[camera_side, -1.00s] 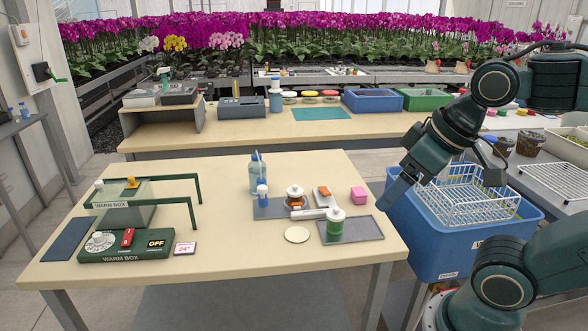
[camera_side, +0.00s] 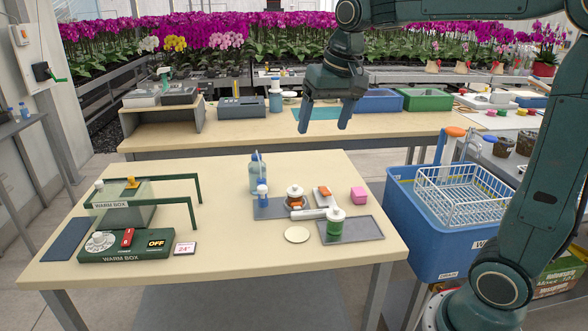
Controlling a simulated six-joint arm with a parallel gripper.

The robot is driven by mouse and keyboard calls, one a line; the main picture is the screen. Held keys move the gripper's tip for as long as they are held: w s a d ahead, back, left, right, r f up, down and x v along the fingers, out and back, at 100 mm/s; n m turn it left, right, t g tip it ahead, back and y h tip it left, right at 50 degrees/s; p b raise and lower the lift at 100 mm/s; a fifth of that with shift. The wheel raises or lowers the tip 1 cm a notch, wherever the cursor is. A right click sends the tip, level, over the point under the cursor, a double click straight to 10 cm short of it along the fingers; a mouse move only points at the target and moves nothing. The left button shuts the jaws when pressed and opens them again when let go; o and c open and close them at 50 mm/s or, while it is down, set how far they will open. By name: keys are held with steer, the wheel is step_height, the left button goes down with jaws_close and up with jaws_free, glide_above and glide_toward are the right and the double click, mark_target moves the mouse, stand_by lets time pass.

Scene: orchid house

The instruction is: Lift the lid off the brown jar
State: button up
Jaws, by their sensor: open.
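The brown jar (camera_side: 296,204) stands on the front table. A pale lid with a dark knob (camera_side: 295,191) sits on top of it. A green jar (camera_side: 334,230) with a pale lid stands in front and to the right on a grey tray (camera_side: 367,229). My gripper (camera_side: 325,122) is open, empty and pointing down. It appears high above the table, up and to the right of the brown jar in the picture. Its exact distance from the jar is hard to tell.
A flat cream disc (camera_side: 297,235) lies in front. The warm box (camera_side: 126,241) is at the left.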

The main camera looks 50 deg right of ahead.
steer(key=w+d+f+m+g, duration=0.3)
steer(key=w+d+f+m, duration=0.4)
steer(key=w+d+f, duration=0.9)
steer(key=w, duration=0.3)
steer(key=shift+w+d+y, duration=0.2)
steer(key=shift+d+y, duration=0.1)
steer(key=shift+d, duration=0.1)
steer(key=shift+f, duration=0.2)
glide_above(295, 189)
steer(key=d, duration=0.1)
steer(key=shift+w+d+f, duration=0.1)
steer(key=shift+f, duration=2)
steer(key=shift+w+d+f, duration=0.1)
steer(key=shift+f, duration=2)
steer(key=shift+a+f, duration=0.15)
steer(key=shift+f, duration=1.15)
steer(key=shift+a+f, duration=0.15)
steer(key=shift+f, duration=1.15)
